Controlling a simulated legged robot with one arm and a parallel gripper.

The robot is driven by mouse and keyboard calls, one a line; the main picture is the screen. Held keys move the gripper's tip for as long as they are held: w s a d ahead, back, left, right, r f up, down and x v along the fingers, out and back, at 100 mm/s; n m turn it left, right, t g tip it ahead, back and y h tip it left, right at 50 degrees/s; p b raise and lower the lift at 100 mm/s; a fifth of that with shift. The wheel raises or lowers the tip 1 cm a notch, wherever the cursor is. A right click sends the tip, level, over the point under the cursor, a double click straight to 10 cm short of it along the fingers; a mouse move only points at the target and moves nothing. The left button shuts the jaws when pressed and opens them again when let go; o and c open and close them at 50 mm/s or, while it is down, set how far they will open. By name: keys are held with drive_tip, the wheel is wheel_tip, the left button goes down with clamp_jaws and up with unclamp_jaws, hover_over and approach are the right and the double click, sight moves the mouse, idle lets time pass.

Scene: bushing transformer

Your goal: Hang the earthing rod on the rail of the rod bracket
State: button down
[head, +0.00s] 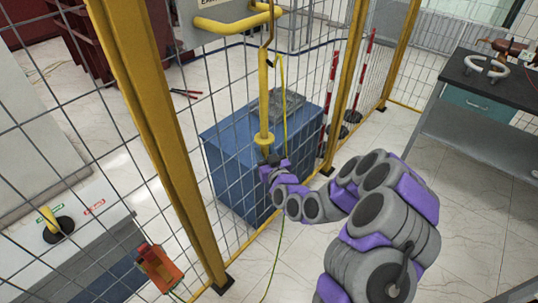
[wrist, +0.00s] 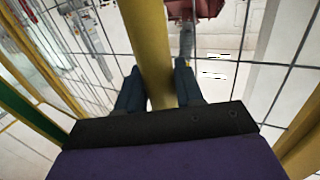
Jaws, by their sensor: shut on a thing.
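The earthing rod (head: 263,95) is a yellow pole held about upright in front of the mesh fence, with a disc-like collar low on it and a thin brownish upper part that runs out of the top of the picture. My gripper (head: 268,163) is shut on its lower end, below the collar. In the wrist view the yellow rod (wrist: 148,45) runs between the two dark fingers of my gripper (wrist: 158,85). The rod bracket's yellow rail (head: 225,25) sticks out at the top, below a sign plate. The rod's upper part overlaps the rail's right end; contact cannot be told.
Yellow fence posts (head: 160,130) and mesh stand close to the arm. A blue cabinet (head: 235,160) is behind the rod. A yellow-green cable (head: 284,110) hangs beside it to the floor. A workbench (head: 475,85) stands at right, an orange device (head: 160,268) at lower left.

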drive_tip(key=shift+w+a, duration=0.4)
drive_tip(key=shift+a, duration=0.2)
drive_tip(key=shift+w+f+b, duration=0.1)
drive_tip(key=shift+f+b, duration=0.85)
drive_tip(key=shift+f, duration=1.2)
drive_tip(key=c, duration=0.6)
unclamp_jaws()
drive_tip(key=shift+c, duration=0.2)
